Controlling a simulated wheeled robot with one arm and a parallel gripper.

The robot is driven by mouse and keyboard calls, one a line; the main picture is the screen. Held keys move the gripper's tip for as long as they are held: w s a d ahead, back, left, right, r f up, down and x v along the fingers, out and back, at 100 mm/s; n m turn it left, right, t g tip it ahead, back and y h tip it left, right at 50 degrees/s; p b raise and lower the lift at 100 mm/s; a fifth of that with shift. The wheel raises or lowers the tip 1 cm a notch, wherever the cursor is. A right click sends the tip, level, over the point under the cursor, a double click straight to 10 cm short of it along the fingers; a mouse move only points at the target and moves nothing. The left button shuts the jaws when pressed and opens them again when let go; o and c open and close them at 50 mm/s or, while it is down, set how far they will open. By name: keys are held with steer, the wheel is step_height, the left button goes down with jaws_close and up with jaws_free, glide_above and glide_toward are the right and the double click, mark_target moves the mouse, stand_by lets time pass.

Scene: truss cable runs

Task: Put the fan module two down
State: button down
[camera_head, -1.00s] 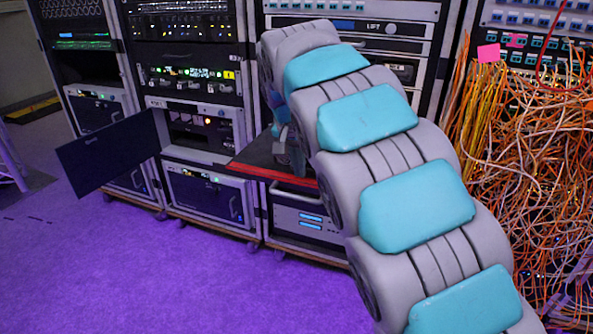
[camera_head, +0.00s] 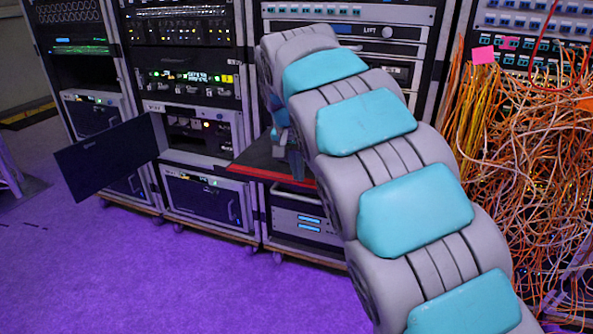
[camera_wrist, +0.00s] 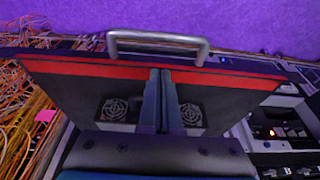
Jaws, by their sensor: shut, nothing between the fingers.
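Two round fan grilles, the fan module (camera_wrist: 117,108) on the left and more grille (camera_wrist: 190,116) on the right, show on a dark pull-out shelf (camera_wrist: 70,85) in the wrist view. My fingers cover the middle, so I cannot tell whether this is one module or two. My gripper (camera_wrist: 163,75) is shut and empty, over the shelf in front of the grilles; contact is unclear. In the head view the red-edged shelf (camera_head: 250,172) sticks out of the middle rack, and my arm hides most of it and the fan module.
A metal handle (camera_wrist: 158,40) stands along the shelf's red edge. A dark panel door (camera_head: 108,157) hangs open left of the shelf. Tangled orange and yellow cables (camera_head: 530,180) crowd the right. The purple floor (camera_head: 190,280) in front is clear.

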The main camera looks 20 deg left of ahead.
steer(key=v, duration=1)
steer(key=shift+s, duration=0.45)
steer(key=shift+f, duration=0.1)
steer(key=s+d+f+g, duration=0.1)
steer(key=s+d+f, duration=0.15)
steer(key=d, duration=0.55)
steer(key=s+d+f+g+h, duration=0.1)
steer(key=s+d+f, duration=0.1)
steer(key=s+d, duration=0.35)
steer(key=s+d+f+g, duration=0.1)
steer(key=s+d+f, duration=0.15)
steer(key=d, duration=0.75)
steer(key=s+d+f, duration=0.2)
steer(key=s+f, duration=0.3)
steer(key=s, duration=0.3)
steer(key=s+d+f+g, duration=0.1)
steer(key=s+d+f, duration=0.2)
steer(key=s+f, duration=0.2)
steer(key=s+d+f+n+g+y, duration=0.1)
steer(key=s+d+f, duration=0.2)
steer(key=s+f, duration=0.3)
steer(key=s, duration=0.5)
steer(key=shift+s, duration=0.35)
steer(key=shift+w, duration=0.1)
